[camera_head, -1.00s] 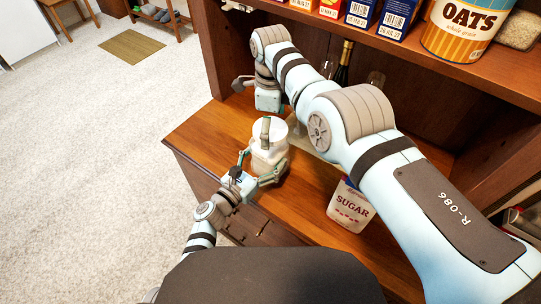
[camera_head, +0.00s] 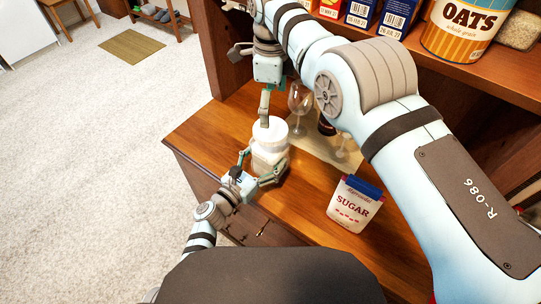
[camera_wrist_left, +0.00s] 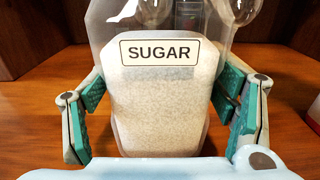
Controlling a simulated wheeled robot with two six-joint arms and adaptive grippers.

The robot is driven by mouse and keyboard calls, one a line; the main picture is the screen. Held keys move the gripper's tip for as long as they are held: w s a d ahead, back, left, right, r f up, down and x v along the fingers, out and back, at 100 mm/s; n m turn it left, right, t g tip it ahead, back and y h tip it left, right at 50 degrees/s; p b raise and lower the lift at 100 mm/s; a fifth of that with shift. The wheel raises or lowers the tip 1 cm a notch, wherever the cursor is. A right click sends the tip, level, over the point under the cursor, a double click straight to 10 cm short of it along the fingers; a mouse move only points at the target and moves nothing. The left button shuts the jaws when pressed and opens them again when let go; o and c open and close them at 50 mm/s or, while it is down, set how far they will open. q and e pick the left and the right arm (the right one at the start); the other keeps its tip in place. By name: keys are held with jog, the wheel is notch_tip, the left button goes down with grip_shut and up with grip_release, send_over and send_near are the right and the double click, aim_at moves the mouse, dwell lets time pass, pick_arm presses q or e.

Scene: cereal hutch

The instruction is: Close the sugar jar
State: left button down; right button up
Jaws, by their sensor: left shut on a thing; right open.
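The sugar jar (camera_head: 268,160) stands upright near the front left of the wooden counter. In the left wrist view it is a clear jar with a SUGAR label (camera_wrist_left: 158,52) and pale sugar inside; its top is out of that view. In the head view a round white lid (camera_head: 271,131) lies over its top; I cannot tell if it is fully seated. My left gripper (camera_head: 262,172) is shut on the jar, its fingers (camera_wrist_left: 160,100) on both sides. My right gripper (camera_head: 264,108) is open above the lid, with a finger pointing down at or near its far edge.
A SUGAR bag (camera_head: 353,207) stands to the right of the jar. Behind the jar are a wine glass (camera_head: 299,102) and other glassware on a pale mat (camera_head: 316,151). A shelf above holds boxes and an OATS canister (camera_head: 463,28). The counter's left front is clear.

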pick_arm(q)
grip_release()
jog(key=v, duration=1.2)
